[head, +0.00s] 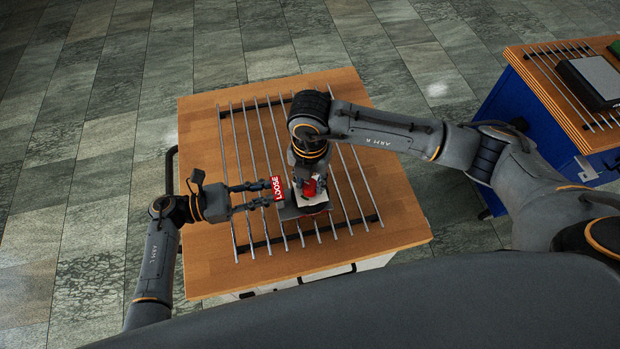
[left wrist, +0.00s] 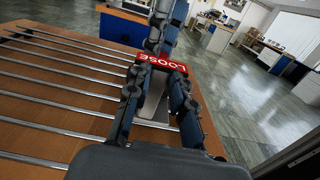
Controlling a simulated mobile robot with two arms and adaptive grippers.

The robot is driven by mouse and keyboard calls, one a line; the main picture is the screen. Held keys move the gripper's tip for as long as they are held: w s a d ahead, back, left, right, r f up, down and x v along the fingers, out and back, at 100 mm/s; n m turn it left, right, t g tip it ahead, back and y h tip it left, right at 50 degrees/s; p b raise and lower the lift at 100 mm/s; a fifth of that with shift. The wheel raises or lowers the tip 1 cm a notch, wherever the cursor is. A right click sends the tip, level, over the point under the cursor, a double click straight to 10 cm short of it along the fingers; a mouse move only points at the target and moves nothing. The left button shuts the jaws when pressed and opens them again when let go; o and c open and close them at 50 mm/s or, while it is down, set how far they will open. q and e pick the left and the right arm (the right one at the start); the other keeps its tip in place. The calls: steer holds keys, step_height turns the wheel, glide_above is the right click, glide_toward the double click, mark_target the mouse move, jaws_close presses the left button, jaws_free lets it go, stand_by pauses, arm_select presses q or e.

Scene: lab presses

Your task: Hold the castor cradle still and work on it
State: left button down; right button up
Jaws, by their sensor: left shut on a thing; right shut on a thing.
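The castor cradle (head: 306,201) sits on a rack of metal rods, with a pale top, a dark base and some red parts. A red label reading LOOSE (head: 277,187) stands at its left side; it also shows in the left wrist view (left wrist: 161,62). My left gripper (head: 269,194) comes in from the left and is shut on the cradle at the label. In the left wrist view, its fingers lie either side of a grey piece (left wrist: 155,103). My right gripper (head: 309,184) points down over the cradle, shut on a red part there; its fingertips are largely hidden.
The rod rack (head: 246,170) covers the middle of a wooden-topped table (head: 204,265). Bare wood is free around the rack. A blue bench (head: 530,130) with another rack and a dark, pale-topped device (head: 597,78) stands at the right. Tiled floor lies between them.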

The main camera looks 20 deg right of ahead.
steer(key=n, duration=0.8)
steer(key=shift+n, duration=0.4)
steer(key=n, duration=0.4)
steer(key=shift+n, duration=2.5)
steer(key=o, duration=1.2)
steer(key=shift+c, duration=0.2)
